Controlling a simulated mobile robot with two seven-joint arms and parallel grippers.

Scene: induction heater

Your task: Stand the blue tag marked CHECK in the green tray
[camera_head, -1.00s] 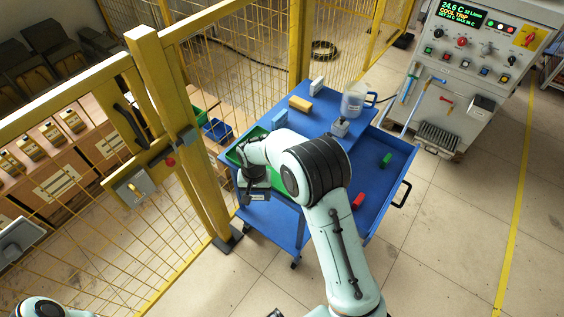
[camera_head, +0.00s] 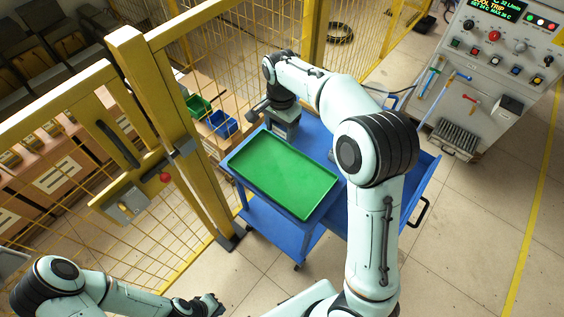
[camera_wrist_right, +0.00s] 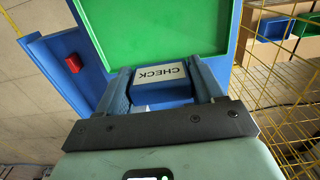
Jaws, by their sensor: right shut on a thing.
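The green tray (camera_head: 283,172) lies empty on the near part of the blue cart top. It also shows at the top of the right wrist view (camera_wrist_right: 160,25). The blue tag marked CHECK (camera_wrist_right: 162,74) sits between the two fingers of my right gripper (camera_wrist_right: 165,88), which is shut on it. In the head view my right gripper (camera_head: 285,128) is at the tray's far edge, and the tag cannot be made out there. My left gripper (camera_head: 210,304) is low at the bottom edge, away from the cart; its opening is unclear.
A yellow mesh fence post (camera_head: 165,130) stands close to the cart's left side. A green bin (camera_head: 198,106) and a blue bin (camera_head: 222,123) sit beyond the fence. A red block (camera_wrist_right: 73,63) shows in the wrist view. The control cabinet (camera_head: 490,75) stands at the back right.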

